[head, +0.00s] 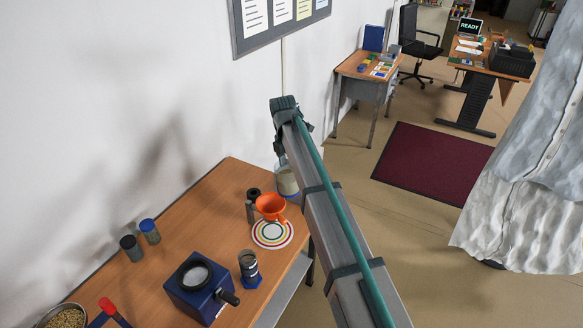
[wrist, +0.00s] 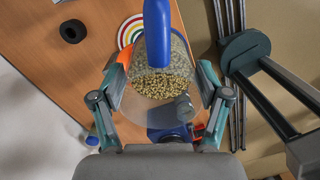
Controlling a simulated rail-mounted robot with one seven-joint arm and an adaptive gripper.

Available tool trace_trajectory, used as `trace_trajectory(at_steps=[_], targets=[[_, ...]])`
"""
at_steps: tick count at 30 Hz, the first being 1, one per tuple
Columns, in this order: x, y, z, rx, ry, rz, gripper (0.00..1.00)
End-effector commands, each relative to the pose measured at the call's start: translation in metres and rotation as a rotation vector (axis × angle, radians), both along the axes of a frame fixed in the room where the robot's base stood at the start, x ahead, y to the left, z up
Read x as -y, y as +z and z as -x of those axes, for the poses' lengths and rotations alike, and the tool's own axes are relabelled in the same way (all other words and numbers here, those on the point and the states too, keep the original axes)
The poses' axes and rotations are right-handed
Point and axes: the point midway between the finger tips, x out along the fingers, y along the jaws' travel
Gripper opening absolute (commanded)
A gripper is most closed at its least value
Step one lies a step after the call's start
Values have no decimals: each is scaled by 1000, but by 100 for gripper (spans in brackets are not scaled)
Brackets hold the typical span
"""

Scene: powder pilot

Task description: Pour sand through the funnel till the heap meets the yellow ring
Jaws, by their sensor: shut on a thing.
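My gripper (wrist: 160,88) is shut on a clear jug of sand (wrist: 160,102) with a blue handle (wrist: 157,35). The grains show yellow and grey through its wall. In the head view the pale jug (head: 287,182) hangs behind the orange funnel (head: 269,206), and my arm hides the gripper. The funnel sits over a white card with coloured rings (head: 272,243), held beside a dark stand (head: 252,200). In the wrist view the jug covers most of the funnel (wrist: 119,58) and part of the ringed card (wrist: 127,30). I cannot make out a heap or falling sand.
A blue box with a round opening (head: 200,288) and a metal cylinder on a blue base (head: 249,268) stand nearer on the wooden table (head: 185,230). Two jars (head: 131,248) stand left. A bowl of grains (head: 66,318) and a red-handled tool (head: 108,306) lie at bottom left.

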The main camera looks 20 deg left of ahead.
Motion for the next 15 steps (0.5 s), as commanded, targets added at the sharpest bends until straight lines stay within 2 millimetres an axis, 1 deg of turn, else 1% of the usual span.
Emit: trace_trajectory(at_steps=[8,15], targets=[[0,0,0,1,-2,5,17],[0,-8,0,14,-3,36,17]])
